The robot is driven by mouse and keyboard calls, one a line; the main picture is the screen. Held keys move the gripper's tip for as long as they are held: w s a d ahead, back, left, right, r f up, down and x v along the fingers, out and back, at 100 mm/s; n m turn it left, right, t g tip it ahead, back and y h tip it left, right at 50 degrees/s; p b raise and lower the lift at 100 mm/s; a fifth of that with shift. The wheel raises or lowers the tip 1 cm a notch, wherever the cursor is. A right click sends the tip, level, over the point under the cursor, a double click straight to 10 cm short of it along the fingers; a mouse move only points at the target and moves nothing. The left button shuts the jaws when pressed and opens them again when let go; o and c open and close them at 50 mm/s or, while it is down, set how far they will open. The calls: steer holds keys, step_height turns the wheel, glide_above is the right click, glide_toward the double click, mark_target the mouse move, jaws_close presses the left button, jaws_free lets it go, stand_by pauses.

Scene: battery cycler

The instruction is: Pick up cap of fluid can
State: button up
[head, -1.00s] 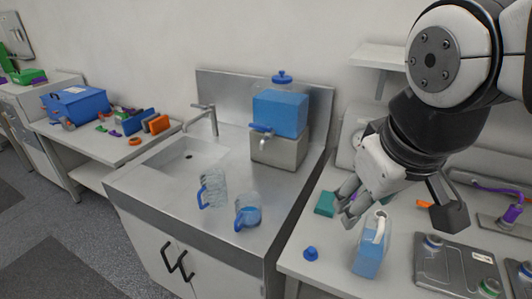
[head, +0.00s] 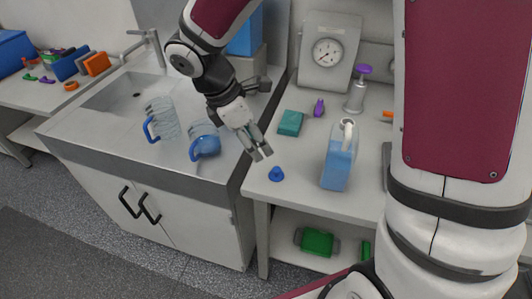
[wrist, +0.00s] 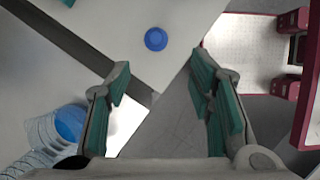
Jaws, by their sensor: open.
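A small blue cap (head: 276,174) lies on the white table near its front left corner. It also shows in the wrist view as a round blue disc (wrist: 156,39), ahead of and between the fingers. The fluid can (head: 340,156), clear with blue fluid and a white handle, stands upright on the table to the right of the cap. My gripper (head: 262,152) is above the table's left edge, a little up and left of the cap. In the wrist view its teal-padded fingers (wrist: 160,95) are spread apart with nothing between them.
A pitcher with blue fluid (head: 205,142) and a clear pitcher (head: 160,120) stand on the sink counter to the left. A teal block (head: 290,123), a purple clip (head: 319,107) and a gauge (head: 328,52) are behind the cap. Table space around the cap is clear.

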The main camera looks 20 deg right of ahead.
glide_above(275, 170)
steer(key=a, duration=0.2)
steer(key=f, duration=0.8)
steer(key=shift+s+b, duration=0.3)
steer(key=x, duration=0.5)
steer(key=shift+w+a, duration=0.1)
steer(key=shift+w, duration=0.3)
steer(key=c, duration=1)
steer(key=shift+c, duration=0.6)
